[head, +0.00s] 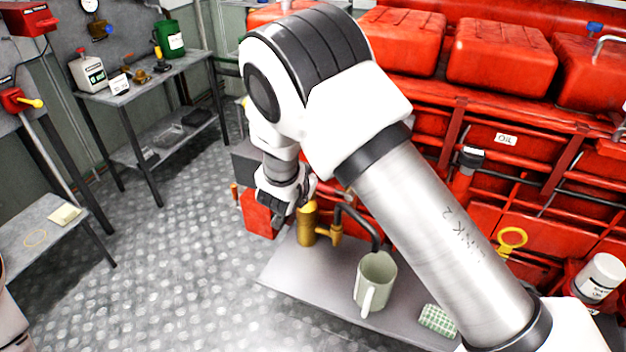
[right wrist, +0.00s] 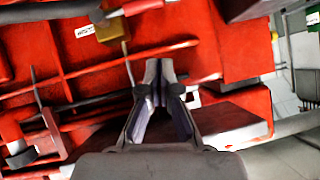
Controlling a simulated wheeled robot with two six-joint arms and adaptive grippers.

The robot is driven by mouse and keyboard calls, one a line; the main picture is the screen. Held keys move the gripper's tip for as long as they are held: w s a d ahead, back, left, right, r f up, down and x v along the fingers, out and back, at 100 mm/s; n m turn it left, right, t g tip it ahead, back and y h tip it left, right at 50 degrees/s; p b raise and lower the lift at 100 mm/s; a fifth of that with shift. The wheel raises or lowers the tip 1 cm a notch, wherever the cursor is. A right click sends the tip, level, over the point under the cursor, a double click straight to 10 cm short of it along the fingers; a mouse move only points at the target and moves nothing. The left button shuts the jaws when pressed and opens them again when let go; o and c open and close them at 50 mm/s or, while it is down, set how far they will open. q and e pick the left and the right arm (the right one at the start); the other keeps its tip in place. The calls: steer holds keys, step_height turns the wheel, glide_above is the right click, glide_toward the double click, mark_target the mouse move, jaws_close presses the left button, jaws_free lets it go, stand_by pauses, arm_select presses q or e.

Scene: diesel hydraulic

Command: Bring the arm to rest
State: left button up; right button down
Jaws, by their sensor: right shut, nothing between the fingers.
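My right arm (head: 430,235) reaches across the head view from the lower right, bends at a high white and black joint, and points down at its end. My right gripper (head: 285,205) is small and partly dark there, just left of the brass tap (head: 307,225). In the right wrist view my right gripper (right wrist: 159,70) has its fingertips together with nothing between them. Red machinery fills the view behind it. A bit of my left arm shows at the lower left edge of the head view; its gripper is out of sight.
A grey shelf (head: 300,270) below the arm holds a pale green mug (head: 376,280) and a checked cloth (head: 437,320). Red engine housing (head: 500,60) stands behind. A workbench (head: 120,95) and a small table (head: 30,235) stand left. The metal floor (head: 190,260) between is clear.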

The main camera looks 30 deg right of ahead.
steer(key=shift+s+a, duration=0.1)
steer(key=shift+a, duration=0.05)
steer(key=s+d+f+n+g+y, duration=0.2)
steer(key=s+f+n+g+y, duration=0.35)
steer(key=s+f, duration=1.4)
steer(key=s+a+f+n+g+y, duration=0.1)
steer(key=s+a+f+n, duration=0.1)
steer(key=s, duration=0.7)
steer(key=s+a+f+n+g+y, duration=0.1)
steer(key=s+a+f+n+g, duration=0.1)
steer(key=s, duration=0.7)
steer(key=shift+s+a+f+n, duration=0.3)
steer(key=shift+s+f+n, duration=0.1)
steer(key=shift+n, duration=0.25)
steer(key=shift+w, duration=0.1)
